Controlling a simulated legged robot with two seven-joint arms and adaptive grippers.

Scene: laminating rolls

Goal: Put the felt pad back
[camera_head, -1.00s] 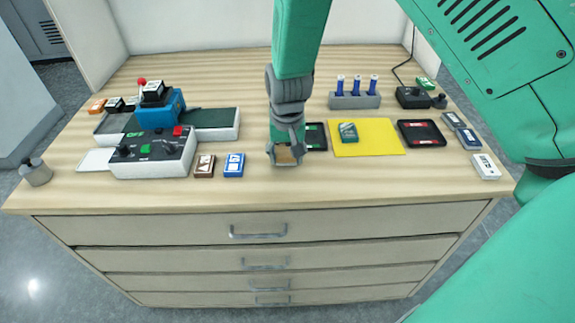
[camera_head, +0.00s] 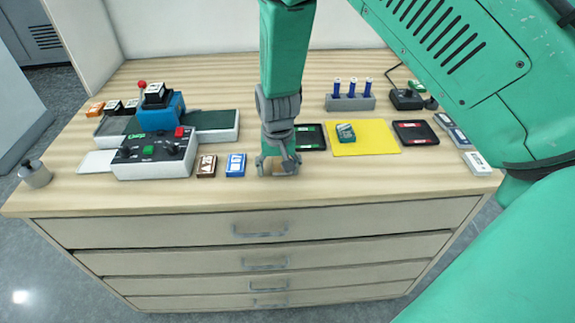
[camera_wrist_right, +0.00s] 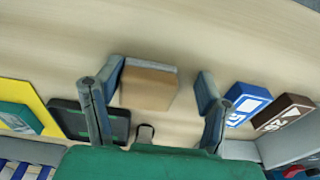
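A small tan block with a grey edge, which looks like the felt pad (camera_wrist_right: 148,88), lies on the wooden tabletop near its front edge. My right gripper (camera_head: 278,168) points down over it, and in the head view its fingers mostly hide the pad. In the right wrist view my right gripper (camera_wrist_right: 162,80) is open, with the pad between its fingers. The pad is close to the left finger, and a clear gap shows on the right. I cannot tell if the left finger touches it. My left gripper is not in view.
A blue box (camera_head: 236,165) and a brown box (camera_head: 206,166) lie left of the gripper, beside a control panel (camera_head: 153,155). A black tray (camera_head: 310,137) and a yellow mat (camera_head: 362,146) with a green block (camera_head: 345,133) are to the right. The front edge is close.

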